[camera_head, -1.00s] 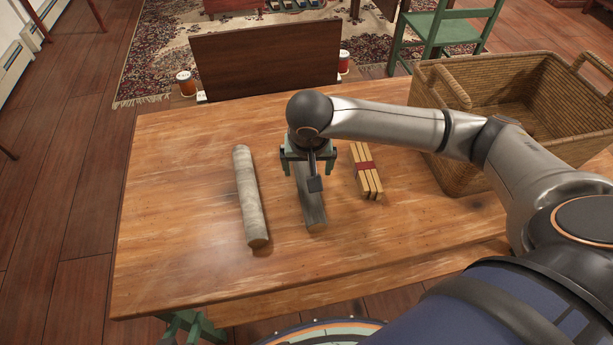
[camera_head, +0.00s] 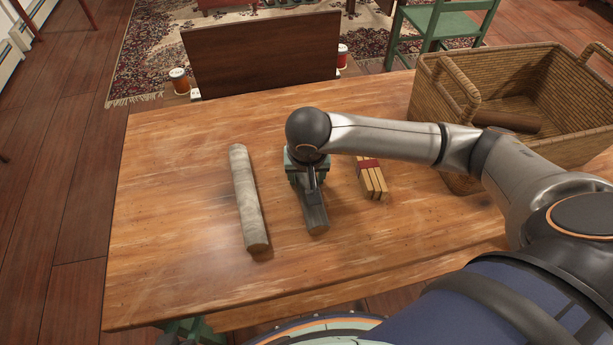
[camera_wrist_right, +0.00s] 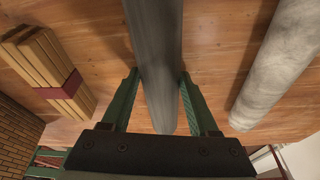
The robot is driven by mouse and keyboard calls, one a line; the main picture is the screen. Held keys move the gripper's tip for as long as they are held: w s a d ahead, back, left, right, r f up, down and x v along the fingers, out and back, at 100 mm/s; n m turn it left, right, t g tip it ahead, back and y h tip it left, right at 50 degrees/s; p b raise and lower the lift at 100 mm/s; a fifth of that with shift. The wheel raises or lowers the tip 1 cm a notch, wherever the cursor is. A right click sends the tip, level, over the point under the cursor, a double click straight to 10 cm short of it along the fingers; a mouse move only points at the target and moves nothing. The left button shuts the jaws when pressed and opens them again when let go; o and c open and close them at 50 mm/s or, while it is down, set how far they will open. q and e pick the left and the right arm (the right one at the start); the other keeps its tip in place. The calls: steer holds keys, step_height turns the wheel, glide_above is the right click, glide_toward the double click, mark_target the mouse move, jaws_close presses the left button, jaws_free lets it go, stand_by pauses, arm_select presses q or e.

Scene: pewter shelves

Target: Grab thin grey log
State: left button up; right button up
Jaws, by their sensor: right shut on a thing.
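The thin grey log (camera_head: 314,212) lies on the wooden table, running away from me, with its near end showing below my right gripper (camera_head: 306,178). In the wrist view the thin grey log (camera_wrist_right: 156,50) runs between the two green fingers of my right gripper (camera_wrist_right: 158,78), which are shut on it from both sides. The gripper and wrist hide the log's far part in the head view. A thicker pale grey log (camera_head: 247,200) lies to the left, apart from the gripper, and also shows at the right of the wrist view (camera_wrist_right: 285,65). My left gripper is not in view.
A bundle of light wooden sticks with a red band (camera_head: 371,180) lies right of the gripper. A wicker basket (camera_head: 437,140) stands at the table's right, with a brown log (camera_head: 508,121) inside. The table's left and front (camera_head: 165,245) are clear.

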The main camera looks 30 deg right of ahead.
jaws_close()
steer(key=shift+w+r, duration=0.1)
stand_by(0.3)
